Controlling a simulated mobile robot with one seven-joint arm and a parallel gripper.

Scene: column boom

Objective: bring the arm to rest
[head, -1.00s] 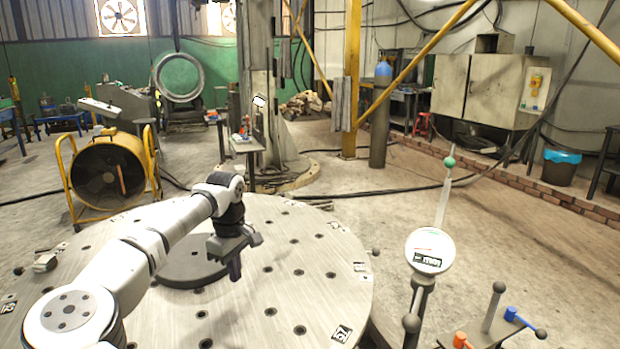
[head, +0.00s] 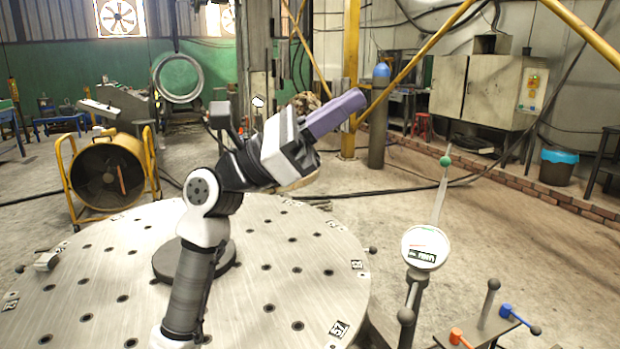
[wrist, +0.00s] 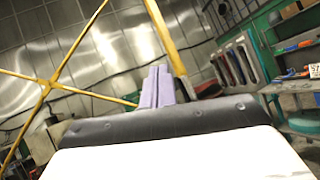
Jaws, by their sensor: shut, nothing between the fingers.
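My gripper (head: 338,113) is raised above the round table and points up and to the right in the head view. Its purple-grey fingers lie together and hold nothing. In the wrist view the two fingers (wrist: 156,86) stand side by side, closed, against the wall and yellow beams. My arm is folded upward from the near side of the table and touches nothing that I can see.
The round perforated table (head: 285,235) carries a dark disc (head: 170,262), partly behind my arm. A dial gauge (head: 425,247) on a post stands to the right, near levers with orange and blue handles (head: 507,311). A yellow fan (head: 105,172) stands at left.

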